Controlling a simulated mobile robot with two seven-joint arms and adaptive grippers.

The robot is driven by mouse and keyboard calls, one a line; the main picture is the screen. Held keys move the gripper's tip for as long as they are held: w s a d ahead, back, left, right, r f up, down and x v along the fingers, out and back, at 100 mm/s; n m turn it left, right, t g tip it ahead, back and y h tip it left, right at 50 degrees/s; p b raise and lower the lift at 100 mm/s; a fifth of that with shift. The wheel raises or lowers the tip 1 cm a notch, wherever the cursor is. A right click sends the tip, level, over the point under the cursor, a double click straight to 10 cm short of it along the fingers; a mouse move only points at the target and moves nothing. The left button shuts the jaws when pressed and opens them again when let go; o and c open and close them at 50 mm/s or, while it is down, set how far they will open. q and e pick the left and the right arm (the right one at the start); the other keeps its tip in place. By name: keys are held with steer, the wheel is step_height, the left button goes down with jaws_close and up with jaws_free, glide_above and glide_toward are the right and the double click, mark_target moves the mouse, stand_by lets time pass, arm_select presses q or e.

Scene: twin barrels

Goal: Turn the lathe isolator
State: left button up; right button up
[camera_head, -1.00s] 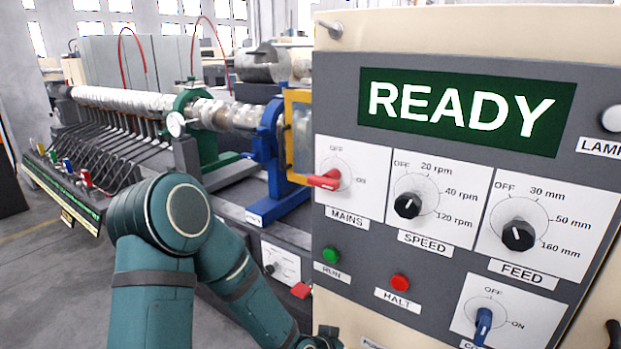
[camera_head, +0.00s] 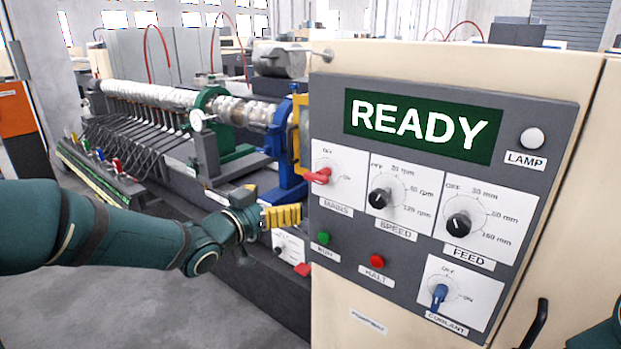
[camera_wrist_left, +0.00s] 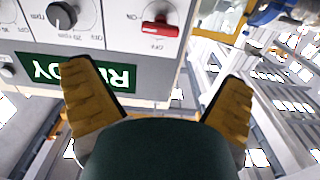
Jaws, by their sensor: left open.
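No label reading isolator is legible. The red MAINS switch (camera_head: 318,176) sits on a white plate at the panel's left, marked OFF and ON; it also shows upside down in the left wrist view (camera_wrist_left: 160,29). A lower white plate (camera_head: 288,244) on the lathe bed has a dark knob and a red part (camera_head: 302,269); its print is too small to read. My left gripper (camera_head: 284,216) is open and empty, left of the panel edge, below MAINS and above the lower plate. Its yellow fingers (camera_wrist_left: 160,80) show apart in the left wrist view. My right gripper is out of view.
The panel has a READY display (camera_head: 420,126), SPEED knob (camera_head: 379,199), FEED knob (camera_head: 457,226), green RUN button (camera_head: 323,238), red HALT button (camera_head: 377,262) and blue COOLANT switch (camera_head: 439,296). A blue lathe stand (camera_head: 287,150) rises behind the gripper. Open floor lies at lower left.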

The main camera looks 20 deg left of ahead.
mark_target(313, 180)
arm_select(q)
steer(key=x, duration=1.3)
steer(key=shift+w+f, duration=0.15)
steer(key=c, duration=1.2)
